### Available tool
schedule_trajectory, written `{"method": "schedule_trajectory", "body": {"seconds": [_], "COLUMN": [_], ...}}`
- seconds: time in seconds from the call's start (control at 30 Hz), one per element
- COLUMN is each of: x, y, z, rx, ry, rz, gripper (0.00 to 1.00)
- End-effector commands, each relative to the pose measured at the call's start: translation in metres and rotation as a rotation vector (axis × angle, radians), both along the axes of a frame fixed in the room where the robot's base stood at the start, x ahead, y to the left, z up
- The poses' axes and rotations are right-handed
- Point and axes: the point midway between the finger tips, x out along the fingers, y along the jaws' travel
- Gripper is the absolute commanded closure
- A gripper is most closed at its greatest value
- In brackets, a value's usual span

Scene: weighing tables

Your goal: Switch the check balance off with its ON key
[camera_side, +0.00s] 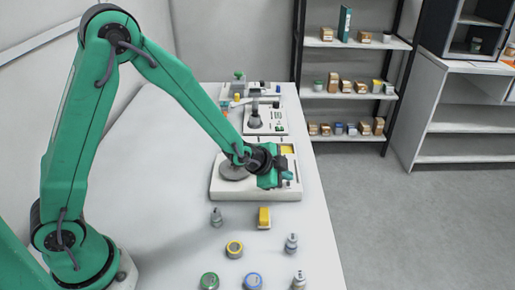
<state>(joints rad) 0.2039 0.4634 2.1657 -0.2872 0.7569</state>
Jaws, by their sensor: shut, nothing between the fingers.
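A white balance (238,192) with a round grey pan stands on the table, and a yellow patch shows at its back right. My gripper (283,176) is shut and empty, low over the right part of this balance. The gripper hides the keys and display there, so I cannot see the ON key or tell whether the fingers touch it. A second, smaller white balance (273,127) stands behind it with a dark, knobbed object (255,117) on top. No label is readable, so I cannot tell which one is the check balance.
More equipment (238,90) stands at the table's far end. Shelves (348,90) are beyond. The table's left side is clear.

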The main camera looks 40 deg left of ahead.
Motion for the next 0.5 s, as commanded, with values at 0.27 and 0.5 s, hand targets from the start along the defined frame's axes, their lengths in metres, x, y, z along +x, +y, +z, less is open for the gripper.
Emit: {"method": "schedule_trajectory", "body": {"seconds": [0.27, 0.5], "x": [0.0000, 0.0001], "y": [0.0009, 0.0009], "z": [-0.0069, -0.0074], "rx": [0.001, 0.001], "ry": [0.001, 0.000], "rz": [0.001, 0.001], "gripper": [1.00, 1.00]}}
